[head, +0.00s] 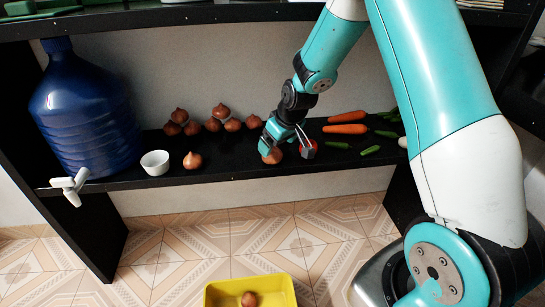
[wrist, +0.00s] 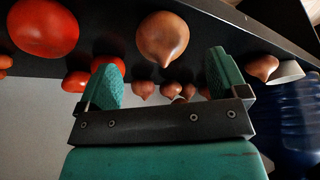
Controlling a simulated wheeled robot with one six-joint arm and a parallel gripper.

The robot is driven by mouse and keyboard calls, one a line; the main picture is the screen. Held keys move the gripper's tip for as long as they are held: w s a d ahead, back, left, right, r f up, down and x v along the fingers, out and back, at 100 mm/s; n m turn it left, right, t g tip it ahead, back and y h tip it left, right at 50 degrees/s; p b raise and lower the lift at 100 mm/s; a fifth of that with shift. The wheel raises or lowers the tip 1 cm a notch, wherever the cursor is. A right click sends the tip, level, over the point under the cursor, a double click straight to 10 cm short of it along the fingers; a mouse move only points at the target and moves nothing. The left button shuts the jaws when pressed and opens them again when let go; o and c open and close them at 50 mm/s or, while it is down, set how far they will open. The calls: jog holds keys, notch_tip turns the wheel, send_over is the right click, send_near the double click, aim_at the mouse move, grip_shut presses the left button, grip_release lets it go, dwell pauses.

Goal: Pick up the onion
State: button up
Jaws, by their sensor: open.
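A brown onion (head: 272,156) sits on the black shelf near its front edge, partly covered by my gripper (head: 286,143) in the head view. In the wrist view the onion (wrist: 163,38) lies just beyond the gap between the fingers of my gripper (wrist: 165,78), lined up with it. The gripper is open and empty. Several more onions stand at the back of the shelf (head: 222,111), and a single onion (head: 193,161) sits farther left. Another onion (head: 249,299) lies in the yellow tray (head: 215,296) on the floor.
A red tomato (head: 308,149) is close to the right of my gripper; large tomatoes (wrist: 43,27) show in the wrist view. Carrots (head: 346,129) and green vegetables (head: 370,150) lie right. A white cup (head: 155,162) and blue water jug (head: 84,110) stand left. An upper shelf (head: 170,15) hangs above.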

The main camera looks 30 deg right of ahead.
aim_at(274, 149)
jog(key=x, duration=0.2)
jog(key=b+x, duration=0.1)
jog(key=x, duration=0.1)
jog(key=shift+a+f, duration=0.25)
jog(key=shift+f, duration=0.1)
jog(key=c, duration=1)
jog(key=shift+c, duration=0.2)
jog(key=shift+r, duration=0.1)
notch_tip(274, 149, up, 10)
jog(key=p, duration=0.2)
jog(key=shift+p, duration=0.3)
